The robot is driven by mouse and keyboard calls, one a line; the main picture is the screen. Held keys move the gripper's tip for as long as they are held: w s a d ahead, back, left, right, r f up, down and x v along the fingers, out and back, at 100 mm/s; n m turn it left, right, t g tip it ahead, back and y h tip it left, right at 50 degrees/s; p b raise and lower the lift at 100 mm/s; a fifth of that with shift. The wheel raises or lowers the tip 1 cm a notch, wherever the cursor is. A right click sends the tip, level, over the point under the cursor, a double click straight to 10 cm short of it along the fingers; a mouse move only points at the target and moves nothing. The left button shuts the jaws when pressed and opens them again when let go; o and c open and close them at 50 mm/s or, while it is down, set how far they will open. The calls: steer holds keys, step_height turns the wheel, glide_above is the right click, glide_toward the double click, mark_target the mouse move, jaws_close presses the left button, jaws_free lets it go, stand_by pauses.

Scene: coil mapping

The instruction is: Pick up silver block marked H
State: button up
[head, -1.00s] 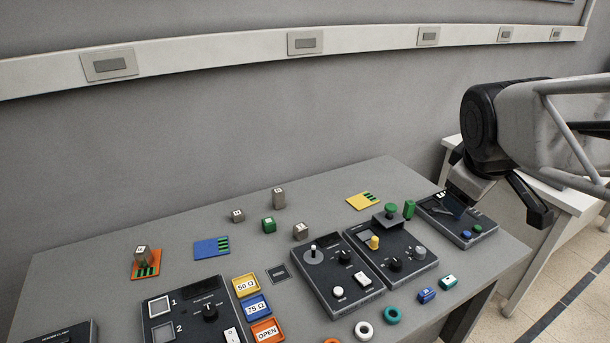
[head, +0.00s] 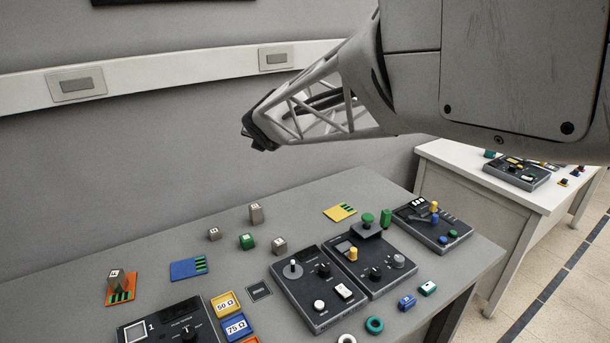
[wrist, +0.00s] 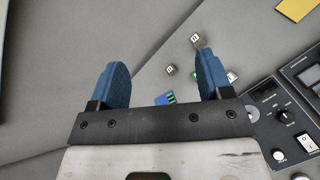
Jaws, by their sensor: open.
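In the wrist view, the tall block (wrist: 195,41) and a small one (wrist: 171,70) show beyond the fingers. My gripper (wrist: 163,68) is open and empty, its two blue fingers wide apart, high above the table. In the head view its fingers are not clearly visible.
A green block (head: 246,241) stands among the silver blocks. A blue card (head: 188,269) and a yellow card (head: 340,212) lie nearby. Black control panels (head: 318,285) with knobs fill the front and right. The table's back left is clear.

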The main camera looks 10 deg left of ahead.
steer(key=s+a+f+n+y, duration=0.15)
steer(key=a+n, duration=0.25)
steer(key=a, duration=0.4)
steer(key=s+a+f+n+y, duration=0.1)
steer(key=a+f+n+y, duration=0.15)
steer(key=a+n, duration=0.4)
steer(key=m, duration=0.2)
glide_toward(216, 234)
steer(key=shift+w+a+g, duration=0.4)
steer(key=shift+w+a, duration=0.2)
steer(key=shift+a, duration=0.3)
steer(key=shift+w+a+f, duration=0.1)
steer(key=shift+x, duration=1.15)
steer(key=shift+w+h, duration=0.15)
steer(key=shift+h, duration=0.15)
steer(key=shift+x, duration=2.5)
